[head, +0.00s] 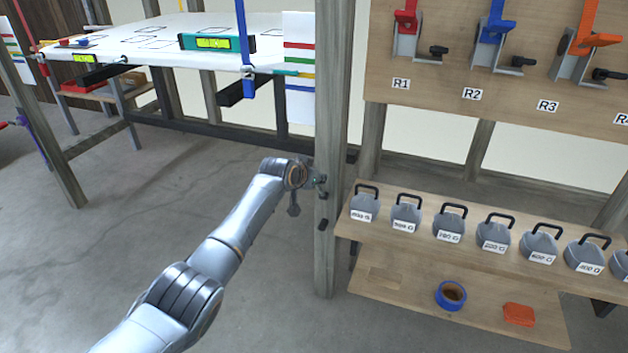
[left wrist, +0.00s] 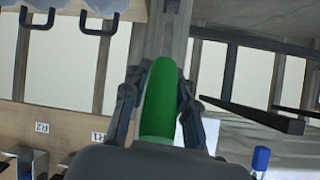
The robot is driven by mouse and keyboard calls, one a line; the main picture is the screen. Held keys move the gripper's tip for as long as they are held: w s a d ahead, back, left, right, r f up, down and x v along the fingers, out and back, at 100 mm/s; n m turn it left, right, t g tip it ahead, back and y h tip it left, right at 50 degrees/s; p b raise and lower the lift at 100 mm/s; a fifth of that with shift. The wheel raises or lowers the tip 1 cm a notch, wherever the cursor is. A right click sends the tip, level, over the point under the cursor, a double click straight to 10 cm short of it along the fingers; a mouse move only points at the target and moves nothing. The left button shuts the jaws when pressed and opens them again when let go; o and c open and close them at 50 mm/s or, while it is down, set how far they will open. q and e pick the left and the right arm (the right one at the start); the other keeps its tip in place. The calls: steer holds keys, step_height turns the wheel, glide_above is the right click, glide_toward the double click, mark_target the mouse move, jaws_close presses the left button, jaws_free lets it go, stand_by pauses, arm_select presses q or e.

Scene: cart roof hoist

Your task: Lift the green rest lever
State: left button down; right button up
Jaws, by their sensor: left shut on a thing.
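The green rest lever (left wrist: 158,102) shows large in the left wrist view as a rounded green grip between the two dark fingers. My left gripper (head: 318,184) is shut on it, at the wooden post (head: 328,262) in the middle of the head view. The fingers (left wrist: 157,92) lie along both sides of the grip in the left wrist view. In the head view the lever is too small and too covered by the gripper to make out. My right gripper is in neither view.
Several grey weights, one a labelled weight (head: 406,214), stand on a wooden shelf (head: 480,262) right of the post. A board (head: 425,88) with coloured levers hangs above. A white roof panel (head: 150,48) with a green level (head: 215,42) lies on trestles at left. The floor below is clear.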

arm_select(q)
steer(key=shift+w+r, duration=0.25)
stand_by(0.3)
steer(key=c, duration=1)
jaws_free()
steer(key=shift+f, duration=0.1)
steer(key=shift+s, duration=0.1)
steer(key=shift+r+v, duration=0.2)
steer(key=shift+v, duration=5.75)
steer(key=shift+d, duration=0.1)
